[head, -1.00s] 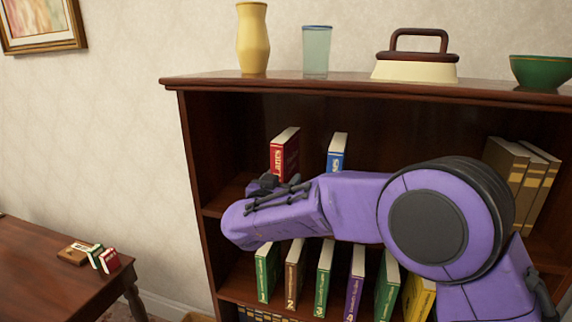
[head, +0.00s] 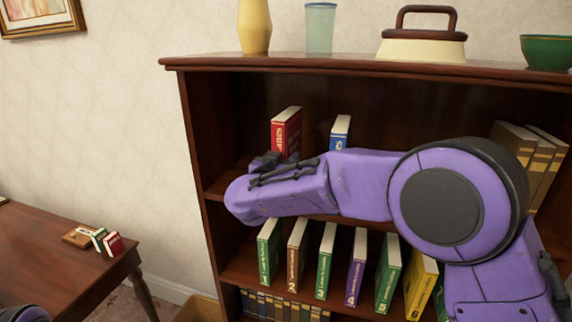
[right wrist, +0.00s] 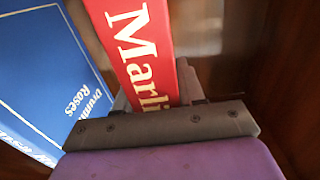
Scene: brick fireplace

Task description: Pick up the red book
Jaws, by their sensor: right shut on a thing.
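The red book (head: 286,132) stands upright on the upper shelf of the dark wooden bookcase, left of a blue book (head: 340,133). My right gripper (head: 270,160) is at its lower part, and my purple arm hides the book's bottom in the head view. In the right wrist view the red book (right wrist: 138,50) with white lettering rises from between the jaws of the right gripper (right wrist: 155,105), which is shut on it. I cannot tell whether the book's bottom touches the shelf. My left gripper is not in view.
The blue book (right wrist: 45,75) leans close on the left in the right wrist view. Brown books (head: 530,155) stand at the shelf's right end, and numbered books (head: 296,255) below. A vase (head: 254,25) and a glass (head: 320,27) stand on top. A table (head: 60,265) is at left.

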